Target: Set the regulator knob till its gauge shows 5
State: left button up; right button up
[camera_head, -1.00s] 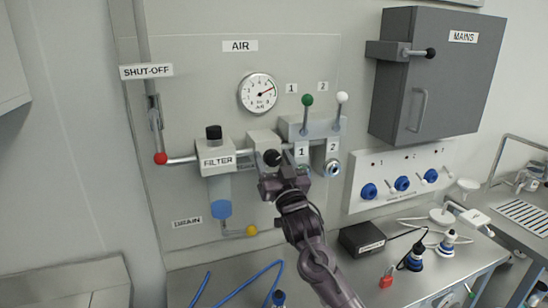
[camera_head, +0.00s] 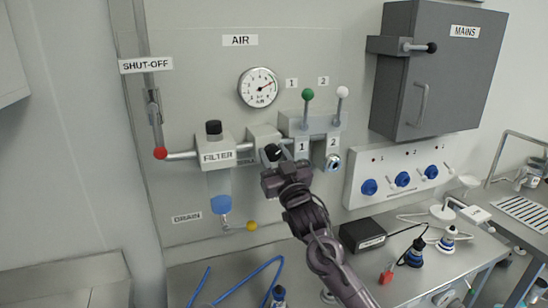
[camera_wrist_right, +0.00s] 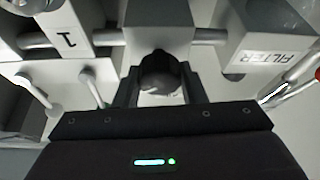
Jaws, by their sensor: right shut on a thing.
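The regulator (camera_head: 262,138) is a grey block between the filter and the valve block, with a black round knob (camera_head: 272,152) on its front. My right gripper (camera_head: 273,160) is at the knob. In the right wrist view its two fingers (camera_wrist_right: 161,88) stand on either side of the dark knob (camera_wrist_right: 160,72) and are shut on it. The round white air gauge (camera_head: 259,87) is above the regulator. Its needle points up and right; the numbers are too small to read surely. My left gripper is not in view.
The filter (camera_head: 216,154) is left of the regulator. Valve block 1 and 2 (camera_head: 310,124) is close on the right, with green (camera_head: 308,94) and white (camera_head: 342,92) lever balls. A red shut-off ball (camera_head: 160,153) and yellow drain ball (camera_head: 252,226) are farther off. Blue hose lies on the bench below.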

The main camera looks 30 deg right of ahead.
jog(key=shift+n+y+b, duration=0.25)
jog(key=shift+n+y, duration=0.6)
jog(key=shift+n, duration=0.85)
jog(key=shift+n+y+b, duration=0.25)
jog(key=shift+n+y, duration=0.6)
jog(key=shift+n, duration=0.85)
jog(key=o, duration=1)
jog(key=shift+s+f, duration=0.25)
jog(key=shift+s, duration=0.05)
jog(key=b+v, duration=0.4)
jog(key=v, duration=0.3)
jog(key=shift+s+r, duration=0.15)
